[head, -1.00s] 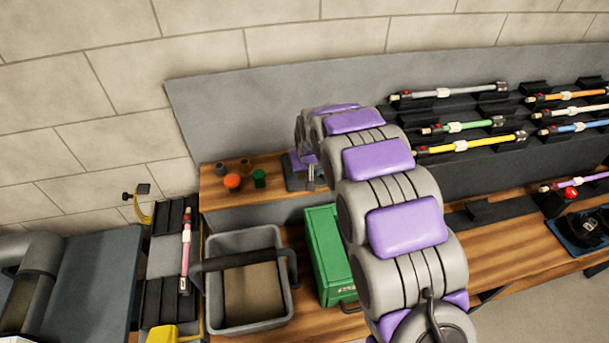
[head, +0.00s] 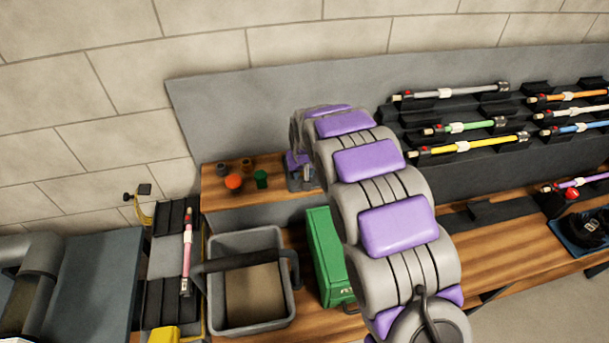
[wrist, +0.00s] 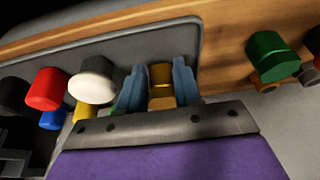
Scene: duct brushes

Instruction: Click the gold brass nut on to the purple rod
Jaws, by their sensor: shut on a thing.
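In the wrist view, my gripper (wrist: 160,80) has its two blue fingers shut on the gold brass nut (wrist: 161,84). The nut shows as a gold piece between them, in front of a grey panel on the shelf. In the head view, my gripper (head: 301,178) is small at the far end of my arm, by the right part of the wooden shelf, and the nut cannot be made out there. The purple rod (head: 584,182) lies at the far right of the bench, well away from my gripper; its far end is cut off by the frame.
The small shelf holds an orange-red cap (head: 233,182) and a green cap (head: 261,179). White (wrist: 92,80) and red (wrist: 45,89) pieces stand left of my fingers. A grey bin (head: 250,328) and green box (head: 323,255) stand below. Several coloured rods fill racks at right.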

